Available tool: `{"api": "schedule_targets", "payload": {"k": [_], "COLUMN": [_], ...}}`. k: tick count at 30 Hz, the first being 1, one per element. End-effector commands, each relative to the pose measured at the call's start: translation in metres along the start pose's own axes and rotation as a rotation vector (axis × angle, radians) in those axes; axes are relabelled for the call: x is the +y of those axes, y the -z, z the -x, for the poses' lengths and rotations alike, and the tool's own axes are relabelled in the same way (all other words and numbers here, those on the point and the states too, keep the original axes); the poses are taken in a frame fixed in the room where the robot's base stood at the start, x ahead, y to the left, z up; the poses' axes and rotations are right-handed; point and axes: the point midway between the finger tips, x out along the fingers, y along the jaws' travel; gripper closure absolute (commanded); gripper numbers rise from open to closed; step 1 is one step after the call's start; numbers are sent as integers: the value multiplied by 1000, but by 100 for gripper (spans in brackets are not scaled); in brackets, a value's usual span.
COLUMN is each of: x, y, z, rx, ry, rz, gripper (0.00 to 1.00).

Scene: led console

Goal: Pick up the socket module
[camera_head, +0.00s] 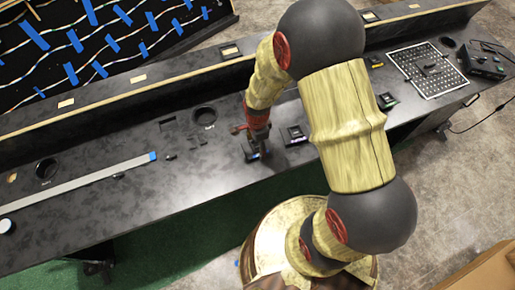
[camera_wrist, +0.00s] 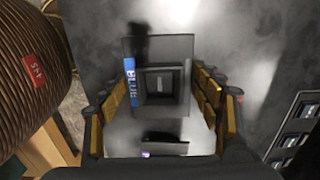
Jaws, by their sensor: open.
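A dark square module with a raised square socket (camera_wrist: 160,84) and a blue strip reading "BLUE" lies on the black console top (camera_wrist: 255,25). I take it as the socket module. In the wrist view it sits between the fingers of my gripper (camera_wrist: 169,98), which are open on both sides of it. I cannot tell whether the fingers touch it. In the head view my gripper (camera_head: 257,150) is low over the console top, and it partly hides the module (camera_head: 250,153).
Another dark module (camera_head: 294,135) lies just right of my gripper. A perforated plate (camera_head: 428,70) and a black box (camera_head: 483,61) are at the right. A long grey strip (camera_head: 80,183) lies at the left. Round holes (camera_head: 205,115) open in the console top.

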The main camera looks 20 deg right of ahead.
Motion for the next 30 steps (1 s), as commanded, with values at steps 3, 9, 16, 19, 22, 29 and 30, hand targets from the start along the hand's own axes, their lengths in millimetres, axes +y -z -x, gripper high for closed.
{"api": "schedule_targets", "payload": {"k": [3,9,16,19,22,29,30], "x": [0,0,0,0,0,0,0], "y": [0,0,0,0,0,0,0], "z": [1,1,1,1,1,2,3], "rx": [0,0,0,0,0,0,0], "ry": [0,0,0,0,0,0,0], "rz": [0,0,0,0,0,0,0], "gripper": [36,46,59,65,70,74,74]}}
